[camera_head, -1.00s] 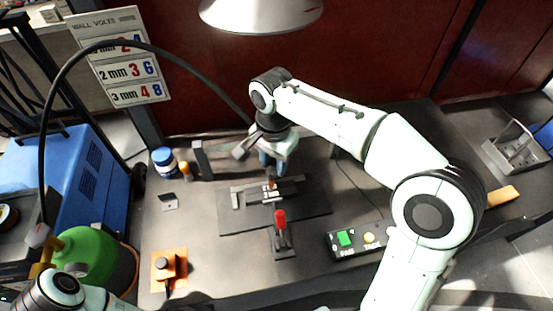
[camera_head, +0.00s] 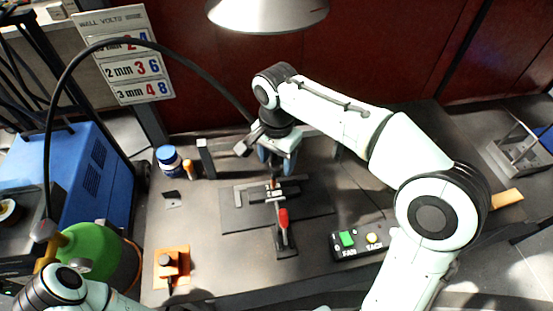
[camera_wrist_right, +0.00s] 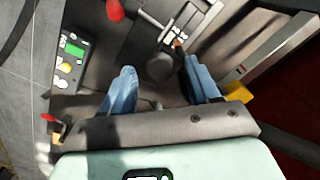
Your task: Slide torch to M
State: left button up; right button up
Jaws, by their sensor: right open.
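The black torch hose (camera_head: 190,65) arches over from the left and ends behind my right wrist, so most of the torch is hidden. A copper-coloured tip (camera_wrist_right: 179,44), apparently the torch's, shows in the wrist view beside a dark round part (camera_wrist_right: 160,67). My right gripper (camera_head: 277,158) is above the far side of the dark plate (camera_head: 235,218). Its blue fingers (camera_wrist_right: 160,88) are apart, near the tip, with no clear grip on anything. I cannot make out an M mark. My left arm shows at the bottom left, but its gripper does not.
A red-handled clamp (camera_head: 283,218) stands in front of the right gripper. A switch box (camera_head: 358,241) is to its right. A blue-and-white jar (camera_head: 168,158) and an orange block (camera_head: 171,262) are to the left. A lamp (camera_head: 268,12) hangs above.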

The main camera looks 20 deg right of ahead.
notch_tip(320, 180, up, 7)
jog(key=shift+w+f+p, duration=0.1)
jog(key=shift+f+p, duration=0.05)
jog(key=shift+p, duration=0.45)
pick_arm(q)
jog(key=shift+w+r, duration=0.9)
